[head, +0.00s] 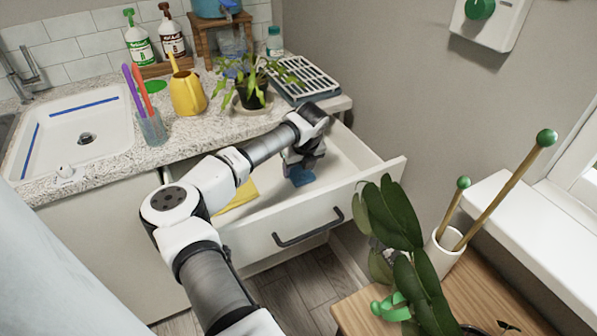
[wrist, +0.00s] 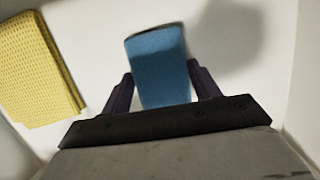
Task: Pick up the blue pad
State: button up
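The blue pad (wrist: 158,62) is between the two dark fingers of my gripper (wrist: 160,85) in the wrist view. Both fingers meet its side edges, so the gripper looks shut on it. In the head view the blue pad (head: 301,176) shows just below my gripper (head: 300,165), inside the open white drawer (head: 345,197). The pad's near end is hidden by the gripper body in the wrist view. Whether the pad touches the drawer floor is hard to tell; a shadow falls apart from it.
A yellow cloth (wrist: 38,68) lies in the drawer left of the pad; it also shows in the head view (head: 238,196). The drawer's front and side walls surround the gripper. A potted plant (head: 250,92) and a dish rack (head: 305,80) stand on the counter above.

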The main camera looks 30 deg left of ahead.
aim_at(299, 170)
jog(key=c, duration=0.3)
jog(key=shift+r, duration=0.15)
notch_tip(299, 170, up, 18)
jog(key=b, duration=0.3)
dwell(0.4)
jog(key=shift+o, duration=1.1)
jog(key=shift+c, duration=0.7)
jog(key=shift+s+f, duration=0.1)
jog(key=shift+f, duration=0.1)
